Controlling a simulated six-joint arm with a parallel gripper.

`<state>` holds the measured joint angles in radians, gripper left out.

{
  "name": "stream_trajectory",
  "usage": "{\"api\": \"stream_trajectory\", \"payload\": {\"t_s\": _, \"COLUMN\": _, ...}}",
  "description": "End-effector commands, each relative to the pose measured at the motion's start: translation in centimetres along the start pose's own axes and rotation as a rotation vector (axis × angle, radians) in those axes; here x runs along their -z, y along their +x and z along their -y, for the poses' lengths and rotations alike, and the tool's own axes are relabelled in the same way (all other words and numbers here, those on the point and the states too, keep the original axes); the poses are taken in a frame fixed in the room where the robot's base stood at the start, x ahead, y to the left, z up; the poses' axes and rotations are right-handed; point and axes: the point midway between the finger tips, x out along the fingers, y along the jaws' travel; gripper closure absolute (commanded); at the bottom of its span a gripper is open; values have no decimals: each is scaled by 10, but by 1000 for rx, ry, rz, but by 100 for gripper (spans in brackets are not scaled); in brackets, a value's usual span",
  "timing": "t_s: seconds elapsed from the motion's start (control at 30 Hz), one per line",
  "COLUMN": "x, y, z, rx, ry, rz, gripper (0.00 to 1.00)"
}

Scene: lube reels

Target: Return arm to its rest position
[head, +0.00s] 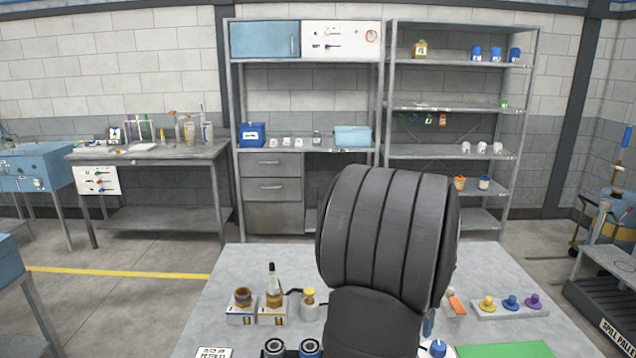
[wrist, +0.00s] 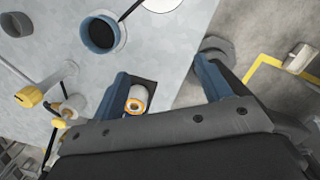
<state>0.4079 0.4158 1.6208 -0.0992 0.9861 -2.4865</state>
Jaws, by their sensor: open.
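My arm's dark, ribbed link rises in the middle of the head view and covers much of the grey table (head: 232,275). I cannot make out my gripper in the head view. In the wrist view my gripper (wrist: 163,82) is open, with its two blue fingers apart. A white cylinder with an orange ring (wrist: 138,98) shows beside the left finger, over a dark square patch. I cannot tell its distance from the finger, but the jaws are not closed on it. A blue round cup with a dark inside (wrist: 101,32) is beyond the left finger.
At right are a rack with yellow, blue and purple knobs (head: 511,303) and a green mat (head: 505,350). Shelves (head: 450,107) stand behind. The table's back left is bare.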

Motion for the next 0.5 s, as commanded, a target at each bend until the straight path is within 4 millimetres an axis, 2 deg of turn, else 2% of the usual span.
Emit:
{"api": "stream_trajectory", "payload": {"t_s": 0.03, "x": -11, "y": 1, "z": -1, "rx": 4, "ry": 33, "rz": 1, "gripper": 29}}
{"api": "stream_trajectory", "payload": {"t_s": 0.37, "x": -74, "y": 9, "z": -1, "rx": 38, "ry": 250, "rz": 4, "gripper": 29}}
{"api": "stream_trajectory", "payload": {"t_s": 0.5, "x": -65, "y": 24, "z": -28, "rx": 39, "ry": 244, "rz": 2, "gripper": 29}}
